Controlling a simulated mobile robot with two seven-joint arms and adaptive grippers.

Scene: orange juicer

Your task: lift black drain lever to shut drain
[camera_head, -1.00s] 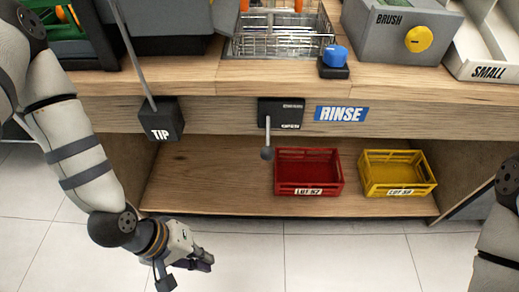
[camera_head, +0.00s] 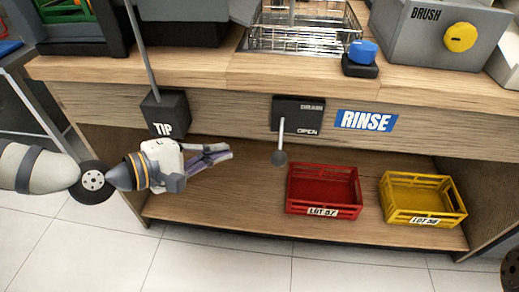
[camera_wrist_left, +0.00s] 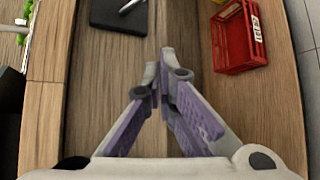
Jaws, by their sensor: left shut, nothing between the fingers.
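The drain control is a black box (camera_head: 299,104) marked DRAIN and OPEN on the front of the wooden counter. Its lever (camera_head: 281,140) is a thin grey rod hanging down to a dark ball knob (camera_head: 280,158), beside the OPEN mark. My left gripper (camera_head: 227,150) is shut and empty, left of the lever and apart from it, pointing right. In the left wrist view the shut fingers (camera_wrist_left: 163,75) point toward the area beside the black box (camera_wrist_left: 113,20); part of the lever (camera_wrist_left: 131,5) shows at the top edge. My right gripper is out of view.
A TIP box (camera_head: 165,112) with a long rod stands just above my left gripper. A red crate (camera_head: 324,190) and a yellow crate (camera_head: 422,198) sit on the lower shelf, right of the lever. A blue RINSE label (camera_head: 366,120) is on the counter front.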

